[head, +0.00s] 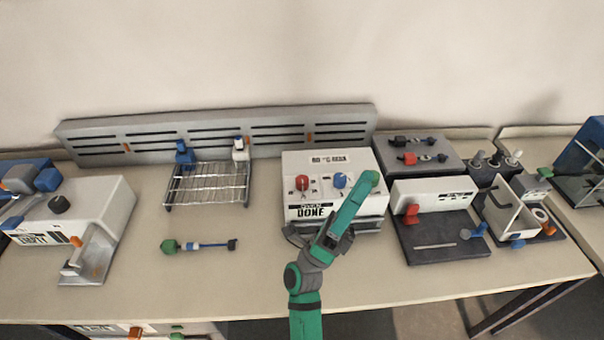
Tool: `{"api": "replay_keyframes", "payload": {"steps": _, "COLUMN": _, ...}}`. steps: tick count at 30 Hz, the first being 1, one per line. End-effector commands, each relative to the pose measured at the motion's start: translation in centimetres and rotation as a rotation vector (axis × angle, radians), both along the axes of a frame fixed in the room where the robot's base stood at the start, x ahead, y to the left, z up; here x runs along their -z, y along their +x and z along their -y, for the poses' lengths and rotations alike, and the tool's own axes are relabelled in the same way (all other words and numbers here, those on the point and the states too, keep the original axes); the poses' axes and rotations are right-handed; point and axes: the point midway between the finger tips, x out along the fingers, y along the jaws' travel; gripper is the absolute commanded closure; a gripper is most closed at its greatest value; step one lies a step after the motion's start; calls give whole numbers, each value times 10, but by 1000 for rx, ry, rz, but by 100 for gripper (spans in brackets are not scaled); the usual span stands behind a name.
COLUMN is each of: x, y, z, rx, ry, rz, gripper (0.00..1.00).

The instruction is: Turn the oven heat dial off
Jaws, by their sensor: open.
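The white oven (290,212) stands at the middle of the bench, with the words OVEN and DONE on its front. A red knob (302,183) sits at its left and a blue knob (340,180) right of that. I cannot read which is the heat dial, nor its setting. A green round part at the oven's right end meets my arm's green link, and I cannot tell whose it is.
A wire rack (207,186) and a green-and-blue tool (199,246) lie to the left. A white machine (105,197) stands further left. A dark-based press (445,247) with a red handle is close on the right. Bare bench lies left of my arm.

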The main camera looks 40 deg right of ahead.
Motion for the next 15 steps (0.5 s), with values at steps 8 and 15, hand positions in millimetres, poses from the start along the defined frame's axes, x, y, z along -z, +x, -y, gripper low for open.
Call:
{"api": "replay_keyframes", "payload": {"steps": 8, "x": -19, "y": -32, "z": 68, "rx": 19, "ry": 133, "rz": 492, "gripper": 52}}
{"api": "replay_keyframes", "payload": {"steps": 15, "x": -4, "y": -52, "z": 111, "rx": 48, "ry": 237, "rz": 921, "gripper": 52}}
